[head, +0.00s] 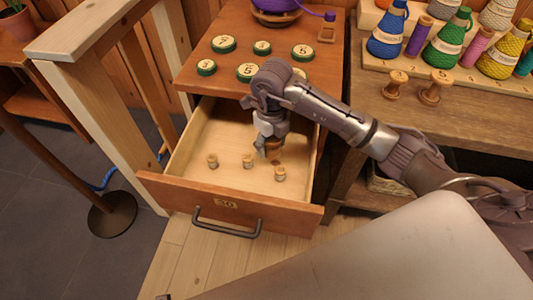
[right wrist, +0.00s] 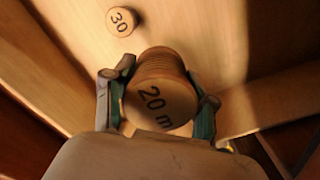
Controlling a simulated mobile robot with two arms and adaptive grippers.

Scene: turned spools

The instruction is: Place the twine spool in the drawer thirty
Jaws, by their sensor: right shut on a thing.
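The drawer thirty (head: 285,217) is pulled open under the wooden top, with "30" on its front. My right gripper (head: 268,148) reaches down into it from above, shut on the twine spool (head: 275,144), which is partly hidden by the fingers. In the right wrist view the twine spool (right wrist: 160,92) is round and brown, with "20 m" on its end face. The fingers of my right gripper (right wrist: 157,108) press on both its sides. Whether it touches the drawer floor I cannot tell. My left gripper is not in view.
Three small wooden pegs (head: 247,161) stand in the drawer; one with "30" on top (right wrist: 121,21) shows in the right wrist view. Green-rimmed numbered discs (head: 223,44) lie on the top above. Coloured cones of thread (head: 447,40) and two empty wooden spools (head: 435,87) stand at right.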

